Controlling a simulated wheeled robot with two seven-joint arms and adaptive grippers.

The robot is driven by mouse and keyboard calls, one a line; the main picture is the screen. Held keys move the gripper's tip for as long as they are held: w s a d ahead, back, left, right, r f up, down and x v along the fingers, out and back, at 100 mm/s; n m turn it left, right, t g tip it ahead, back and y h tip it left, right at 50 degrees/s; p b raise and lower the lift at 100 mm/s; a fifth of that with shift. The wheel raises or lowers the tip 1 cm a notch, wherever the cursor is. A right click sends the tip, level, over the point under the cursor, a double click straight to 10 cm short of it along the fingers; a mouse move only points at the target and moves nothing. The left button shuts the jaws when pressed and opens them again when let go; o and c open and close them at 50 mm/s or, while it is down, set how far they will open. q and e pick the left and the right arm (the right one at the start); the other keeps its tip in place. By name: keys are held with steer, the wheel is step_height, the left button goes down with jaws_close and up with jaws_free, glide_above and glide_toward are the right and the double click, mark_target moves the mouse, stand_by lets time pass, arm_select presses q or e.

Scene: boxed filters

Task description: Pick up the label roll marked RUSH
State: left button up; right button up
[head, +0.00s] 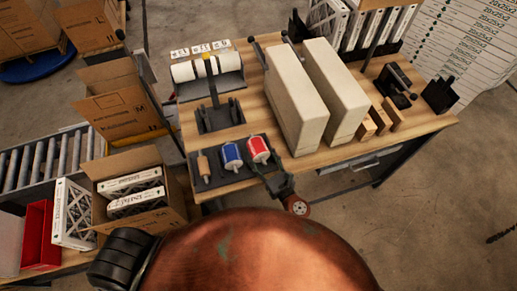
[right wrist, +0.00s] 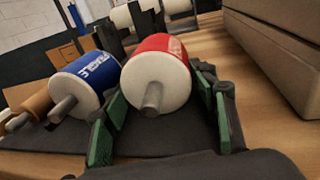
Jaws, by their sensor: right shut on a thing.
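The red label roll (head: 258,149) has white ends and a grey core; its lettering is too small to read in the head view. It is at the right end of a dark tray (head: 217,183) on the wooden bench. In the right wrist view the red roll (right wrist: 160,72) sits between the green finger pads of my right gripper (right wrist: 158,100), which is shut on it. In the head view my right gripper (head: 264,164) reaches the roll from the front. The roll appears low, at tray level; I cannot tell whether it touches the tray. My left gripper is out of view.
A blue roll marked FRAGILE (right wrist: 86,80) is close on the left of the red one, with a smaller brown roll (head: 203,165) beyond it. Large beige blocks (head: 296,97) stand close on the right. A holder with white rolls (head: 184,72) is behind.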

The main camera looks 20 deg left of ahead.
steer(key=shift+c, duration=0.9)
steer(key=shift+r, duration=0.25)
